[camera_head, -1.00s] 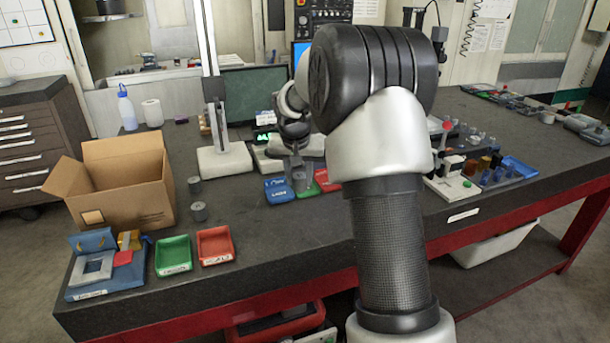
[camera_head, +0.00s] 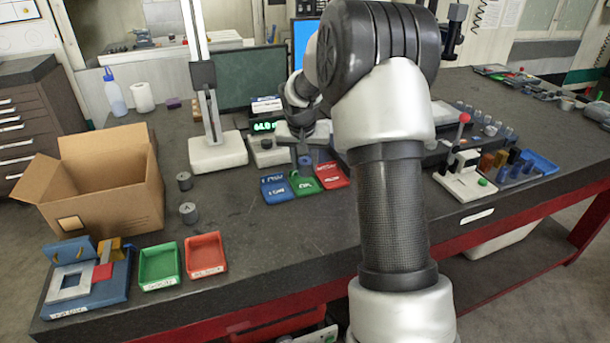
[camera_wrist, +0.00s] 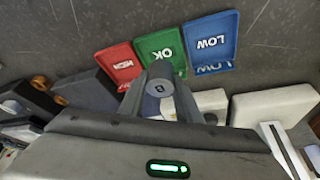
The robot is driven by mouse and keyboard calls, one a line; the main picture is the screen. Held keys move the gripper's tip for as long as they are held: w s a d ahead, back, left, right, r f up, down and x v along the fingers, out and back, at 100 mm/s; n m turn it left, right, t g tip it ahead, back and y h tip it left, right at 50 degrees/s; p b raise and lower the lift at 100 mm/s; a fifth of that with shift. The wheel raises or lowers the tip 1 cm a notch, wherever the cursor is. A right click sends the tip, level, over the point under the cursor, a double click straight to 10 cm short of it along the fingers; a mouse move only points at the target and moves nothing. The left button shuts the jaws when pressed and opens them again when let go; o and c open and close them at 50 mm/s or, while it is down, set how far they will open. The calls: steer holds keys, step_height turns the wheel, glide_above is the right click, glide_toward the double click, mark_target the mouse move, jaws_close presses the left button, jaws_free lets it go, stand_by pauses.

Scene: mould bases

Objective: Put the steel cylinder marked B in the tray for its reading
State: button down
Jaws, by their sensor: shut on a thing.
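In the head view the gripper (camera_head: 304,148) holds the cylinder (camera_head: 305,164) at the back edge of the green tray. Three labelled trays lie side by side: blue LOW (camera_wrist: 210,42), green OK (camera_wrist: 161,50) and red HIGH (camera_wrist: 120,63). They also show in the head view as blue (camera_head: 276,188), green (camera_head: 305,184) and red (camera_head: 332,176). Whether the cylinder touches the green tray is unclear.
A display with green digits (camera_head: 264,126), too small to read surely, stands behind the trays. A white-based stand (camera_head: 218,154) is left of it. Bench top in front of the trays is clear.

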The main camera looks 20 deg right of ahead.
mark_target(305, 174)
steer(key=shift+f, duration=2.1)
steer(key=c, duration=1.6)
jaws_free()
